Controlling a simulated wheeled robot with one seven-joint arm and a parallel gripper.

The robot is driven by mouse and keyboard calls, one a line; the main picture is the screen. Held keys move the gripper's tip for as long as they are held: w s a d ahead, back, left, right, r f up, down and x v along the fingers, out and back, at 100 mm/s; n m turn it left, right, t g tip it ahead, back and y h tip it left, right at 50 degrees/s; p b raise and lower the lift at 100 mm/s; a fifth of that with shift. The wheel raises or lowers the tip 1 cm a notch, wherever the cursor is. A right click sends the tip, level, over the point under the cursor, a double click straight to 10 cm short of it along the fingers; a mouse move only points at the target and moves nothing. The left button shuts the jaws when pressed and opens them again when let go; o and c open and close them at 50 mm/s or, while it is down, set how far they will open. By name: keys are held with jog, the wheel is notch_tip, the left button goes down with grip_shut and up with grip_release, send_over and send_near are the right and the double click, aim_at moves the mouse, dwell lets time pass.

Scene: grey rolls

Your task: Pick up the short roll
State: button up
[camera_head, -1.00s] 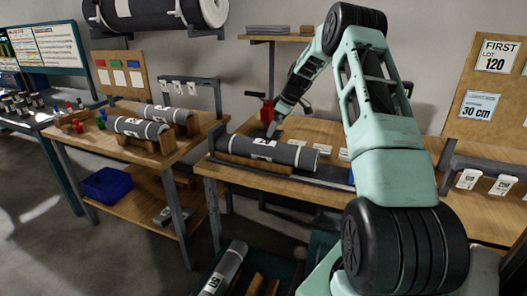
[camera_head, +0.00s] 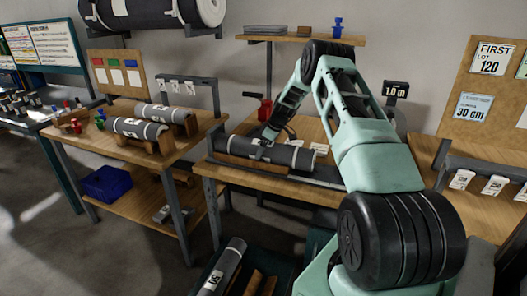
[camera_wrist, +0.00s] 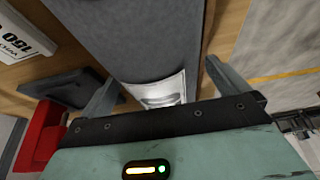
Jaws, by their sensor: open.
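A dark grey roll (camera_head: 290,156) with a white label lies in a wooden cradle on the middle table. My gripper (camera_head: 264,143) is down at this roll, over its label. In the wrist view the roll (camera_wrist: 130,35) and its white label (camera_wrist: 160,92) lie between the two fingers of my gripper (camera_wrist: 161,74), which stand open on either side of it. Contact cannot be told. Two other grey rolls with labels, a front one (camera_head: 138,128) and a rear one (camera_head: 160,112), lie on the left table.
A labelled roll (camera_head: 224,268) lies low in front of the middle table. A large dark roll (camera_head: 150,12) hangs on the wall. A red tool (camera_head: 264,108) stands behind the gripper; a red object (camera_wrist: 40,135) shows beside it in the wrist view. A blue bin (camera_head: 106,184) sits on the lower shelf.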

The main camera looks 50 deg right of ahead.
jog(key=shift+r, duration=0.1)
jog(key=c, duration=1.3)
